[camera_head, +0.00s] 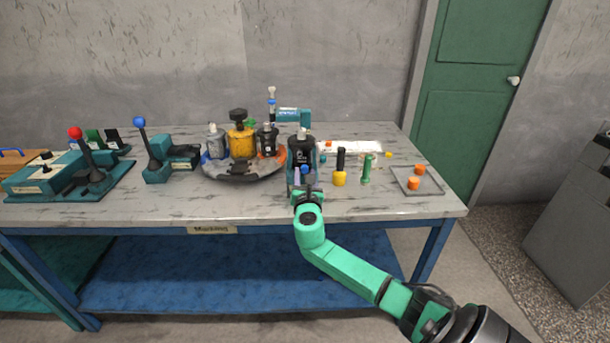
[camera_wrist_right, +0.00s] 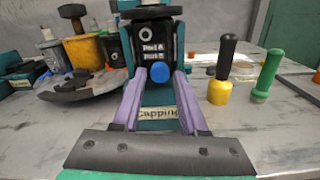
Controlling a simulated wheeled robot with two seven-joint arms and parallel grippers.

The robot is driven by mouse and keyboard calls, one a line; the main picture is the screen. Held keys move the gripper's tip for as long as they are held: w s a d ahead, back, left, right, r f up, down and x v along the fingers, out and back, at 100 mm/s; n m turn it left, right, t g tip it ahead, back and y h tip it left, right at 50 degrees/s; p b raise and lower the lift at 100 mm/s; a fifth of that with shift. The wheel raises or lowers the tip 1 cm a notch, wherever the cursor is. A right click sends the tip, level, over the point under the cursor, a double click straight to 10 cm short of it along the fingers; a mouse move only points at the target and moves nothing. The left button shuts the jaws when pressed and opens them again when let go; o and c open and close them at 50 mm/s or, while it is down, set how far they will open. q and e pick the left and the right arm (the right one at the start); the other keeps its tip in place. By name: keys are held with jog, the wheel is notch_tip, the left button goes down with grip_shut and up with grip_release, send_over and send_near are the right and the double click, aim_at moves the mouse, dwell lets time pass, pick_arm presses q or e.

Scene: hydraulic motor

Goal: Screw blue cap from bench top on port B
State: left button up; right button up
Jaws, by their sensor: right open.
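The black motor (camera_head: 300,152) stands upright in a teal fixture at the bench's front middle. In the right wrist view the motor (camera_wrist_right: 155,38) shows the labels Port A and Port B, and the fixture has a plate (camera_wrist_right: 158,113) reading Capping. A blue cap (camera_wrist_right: 160,72) sits at the motor's front, below the labels; it also shows in the head view (camera_head: 305,169). I cannot tell how far it is screwed on. My right gripper (camera_wrist_right: 160,75) is open, its two purple fingers on either side of the cap, without visible contact. My left gripper is not in view.
A yellow-and-black tool (camera_head: 340,167) and a green tool (camera_head: 367,169) stand right of the motor. A tray (camera_head: 431,185) with orange caps (camera_head: 414,183) lies farther right. A round turntable (camera_head: 240,173) with motors is left, and lever units stand beyond it. The bench's front strip is mostly clear.

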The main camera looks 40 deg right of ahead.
jog(key=n+p, duration=0.9)
jog(key=shift+r+n, duration=0.3)
jog(key=shift+r, duration=0.1)
jog(key=shift+f+n, duration=0.25)
jog(key=shift+n, duration=0.05)
jog(key=shift+f, duration=0.2)
jog(key=shift+r, duration=0.1)
jog(key=shift+s+f, duration=0.1)
jog(key=shift+f, duration=0.25)
grip_shut()
